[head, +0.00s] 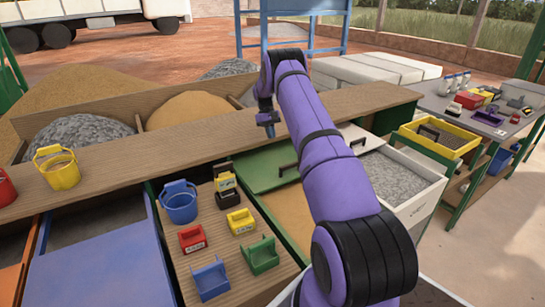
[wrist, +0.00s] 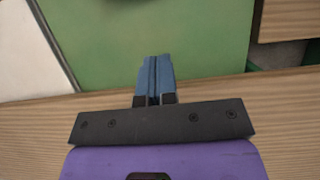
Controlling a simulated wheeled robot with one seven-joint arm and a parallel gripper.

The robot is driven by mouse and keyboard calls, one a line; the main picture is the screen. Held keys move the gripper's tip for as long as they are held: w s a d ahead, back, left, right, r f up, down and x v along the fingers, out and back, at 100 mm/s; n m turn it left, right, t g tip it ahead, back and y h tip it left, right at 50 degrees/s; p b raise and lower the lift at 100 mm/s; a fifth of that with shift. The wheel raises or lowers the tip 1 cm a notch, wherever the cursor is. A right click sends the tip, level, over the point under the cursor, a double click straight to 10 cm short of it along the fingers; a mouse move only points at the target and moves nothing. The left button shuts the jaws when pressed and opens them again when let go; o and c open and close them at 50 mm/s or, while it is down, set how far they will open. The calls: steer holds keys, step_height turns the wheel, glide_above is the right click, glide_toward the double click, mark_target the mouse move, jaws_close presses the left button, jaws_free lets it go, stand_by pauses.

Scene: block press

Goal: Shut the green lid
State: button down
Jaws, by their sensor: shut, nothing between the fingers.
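The green lid (head: 265,175) is a flat panel with a dark handle (head: 287,168), lying at the back of its bin beside the wooden ledge. Yellow sand (head: 290,220) shows in front of it, so the bin is partly open. My purple arm hides part of the lid's right side. My gripper (head: 270,130) is shut and empty, above the wooden ledge behind the lid. In the wrist view its blue fingertips (wrist: 156,62) show against the green lid (wrist: 150,30); I cannot tell whether they touch it.
A wooden shelf with small coloured boxes (head: 238,220) and a blue bucket (head: 180,205) stands left of the sand bin. A white-sided gravel bin (head: 425,205) is to the right. A yellow bucket (head: 62,172) sits on the ledge (head: 210,135).

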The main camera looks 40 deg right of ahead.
glide_above(275, 167)
steer(key=f, duration=0.8)
steer(key=shift+a+f, duration=0.2)
steer(key=shift+f, duration=0.1)
steer(key=s, duration=0.2)
steer(key=shift+s+a+f, duration=0.25)
steer(key=shift+s+a, duration=0.05)
steer(key=shift+s, duration=0.05)
steer(key=shift+s+a, duration=0.15)
steer(key=shift+s, duration=0.6)
